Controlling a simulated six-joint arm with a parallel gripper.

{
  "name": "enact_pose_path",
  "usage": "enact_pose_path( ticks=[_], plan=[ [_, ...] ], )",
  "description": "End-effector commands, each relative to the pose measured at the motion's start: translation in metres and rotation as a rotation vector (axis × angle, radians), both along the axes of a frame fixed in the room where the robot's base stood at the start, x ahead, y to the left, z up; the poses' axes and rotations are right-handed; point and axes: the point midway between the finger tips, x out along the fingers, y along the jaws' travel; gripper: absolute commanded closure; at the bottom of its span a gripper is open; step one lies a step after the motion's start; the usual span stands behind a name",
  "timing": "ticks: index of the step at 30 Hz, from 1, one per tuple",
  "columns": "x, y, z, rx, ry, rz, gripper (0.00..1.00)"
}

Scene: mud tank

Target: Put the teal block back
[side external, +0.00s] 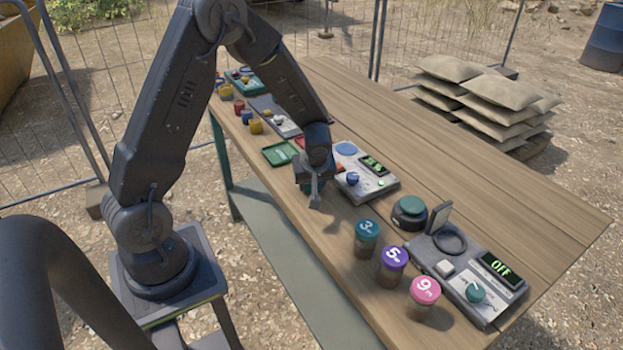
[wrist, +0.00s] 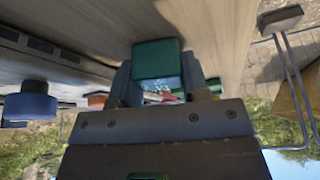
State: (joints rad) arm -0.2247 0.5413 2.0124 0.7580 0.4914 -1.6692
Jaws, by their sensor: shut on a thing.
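My gripper (side external: 314,198) is shut on the teal block (wrist: 155,60), which sits between the two fingers in the wrist view. The block's lower face there carries small light marks that I cannot read. In the side view only a little teal (side external: 304,187) shows beside the fingers; the gripper hides the rest. The gripper is low at the near edge of the wooden table, in front of the panel with a blue knob. I cannot tell whether the block touches the table. A green tray (side external: 280,153) lies just left of my gripper, and part of a red tray (side external: 300,143) shows behind it.
Panel with blue round pad and knob (side external: 382,184) stands right of my gripper. Three numbered jars, teal (side external: 366,242), purple (side external: 391,268) and pink (side external: 424,300), line the near right edge. The far tabletop is clear.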

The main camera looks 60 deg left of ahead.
Motion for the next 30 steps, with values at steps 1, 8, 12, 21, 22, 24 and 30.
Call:
enact_pose_path(
  ticks=[1,8,12,21,22,24,30],
  plan=[
    [0.0002,-0.0001,-0.001,0.0,0.0,0.0,0.86],
    [0.0002,0.0,-0.0018,0.0,-0.001,0.0,0.43],
    [0.0001,0.0001,-0.0018,0.0,0.0,0.0,0.29],
    [-0.0001,0.0001,-0.0019,0.0,0.0,0.0,0.16],
    [-0.0001,0.0001,-0.0019,0.0,0.0,0.0,0.13],
    [0.0,0.0,-0.0019,0.0,0.0,0.0,0.07],
    [0.0004,-0.0001,-0.0017,0.0,-0.001,-0.002,0.07]
  ],
)
